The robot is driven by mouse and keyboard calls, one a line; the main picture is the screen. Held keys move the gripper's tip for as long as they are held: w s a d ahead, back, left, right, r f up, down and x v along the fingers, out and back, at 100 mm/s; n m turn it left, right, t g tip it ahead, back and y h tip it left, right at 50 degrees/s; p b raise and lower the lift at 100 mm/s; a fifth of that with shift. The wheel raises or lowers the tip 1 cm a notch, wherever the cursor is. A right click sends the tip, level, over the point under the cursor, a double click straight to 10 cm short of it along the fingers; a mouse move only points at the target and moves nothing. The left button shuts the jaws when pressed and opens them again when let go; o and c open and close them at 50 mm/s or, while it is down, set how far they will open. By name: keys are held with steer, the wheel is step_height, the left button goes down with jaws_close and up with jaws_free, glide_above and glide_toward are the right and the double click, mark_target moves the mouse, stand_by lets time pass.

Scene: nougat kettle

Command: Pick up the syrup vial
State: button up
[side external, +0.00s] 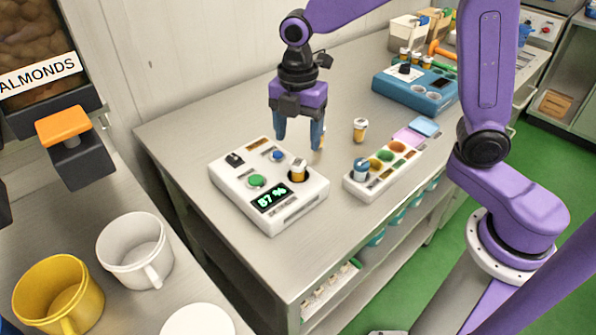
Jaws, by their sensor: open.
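My gripper (299,143) is open, with its blue fingers pointing down behind the white device with the green display. No label reads "syrup", so I cannot tell which vial is the syrup vial. A small amber vial with a pale cap (360,130) stands upright on the table, to the right of my gripper and apart from it. Another amber vial (298,170) sits upright in the white device (283,213), just below the fingers in the picture. A blue-capped vial (361,168) stands at the near end of the white rack. Something pale shows by the right finger, partly hidden.
The white rack (378,187) has coloured wells, with pink and blue pads beyond it. A blue device (418,88) stands at the back right, with more small vials behind it. Yellow (58,291) and white (135,250) mugs are at the lower left, by an almonds dispenser (70,135).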

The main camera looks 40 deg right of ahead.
mark_target(298, 162)
steer(key=shift+w+d+f, duration=0.1)
steer(key=shift+f, duration=4.3)
steer(key=c, duration=1.2)
steer(key=shift+r, duration=0.15)
